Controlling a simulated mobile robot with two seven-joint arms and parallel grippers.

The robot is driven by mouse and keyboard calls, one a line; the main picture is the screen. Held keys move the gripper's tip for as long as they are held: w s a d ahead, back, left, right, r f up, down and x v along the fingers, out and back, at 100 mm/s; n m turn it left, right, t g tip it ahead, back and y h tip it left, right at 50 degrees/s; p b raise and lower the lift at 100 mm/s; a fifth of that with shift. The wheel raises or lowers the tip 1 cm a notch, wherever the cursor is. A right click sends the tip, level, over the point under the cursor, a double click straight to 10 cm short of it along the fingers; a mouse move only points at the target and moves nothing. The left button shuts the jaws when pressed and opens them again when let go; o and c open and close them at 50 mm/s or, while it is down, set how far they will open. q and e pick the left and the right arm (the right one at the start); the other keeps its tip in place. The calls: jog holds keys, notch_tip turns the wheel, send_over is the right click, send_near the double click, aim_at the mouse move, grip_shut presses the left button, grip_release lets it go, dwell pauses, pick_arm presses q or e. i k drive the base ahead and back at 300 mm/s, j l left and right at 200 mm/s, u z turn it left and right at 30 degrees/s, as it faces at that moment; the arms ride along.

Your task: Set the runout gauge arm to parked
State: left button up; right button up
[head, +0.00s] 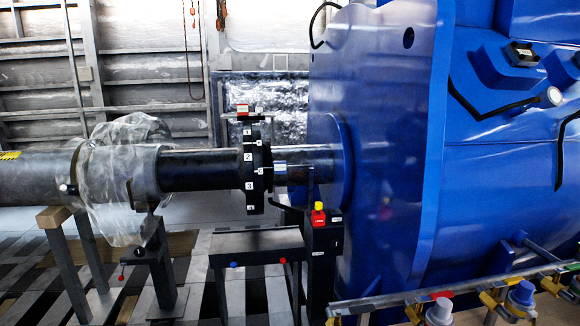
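A black pedestal (323,240) stands beside the blue motor, under the shaft (305,165). It carries a yellow-topped red knob (318,213) and small white labels that I cannot read. A short dark arm (288,208) slopes from the pedestal's top up to the left, towards the black coupling disc (257,170). This looks like the runout gauge arm, but I cannot tell for sure, nor whether its tip touches anything. The disc has numbered white tags on its rim. Neither of my grippers is in view.
The large blue motor (380,130) fills the right. A grey pipe (30,178), partly wrapped in clear plastic (125,185), rests on stands at left. A low dark bench (257,240) stands left of the pedestal. A rail (450,290) with coloured caps crosses the bottom right.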

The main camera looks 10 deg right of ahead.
aim_at(280, 168)
jog(key=i+j, duration=0.15)
jog(key=j, duration=0.15)
jog(key=i+j, duration=0.35)
jog(key=j, duration=0.25)
jog(key=i+j, duration=0.3)
jog(key=i, duration=0.2)
jog(key=i+j+z, duration=0.1)
jog(key=i+j, duration=0.2)
jog(key=i, duration=0.2)
jog(key=i+j, duration=0.1)
jog(key=i, duration=0.3)
jog(key=i+j, duration=0.1)
jog(key=i, duration=0.35)
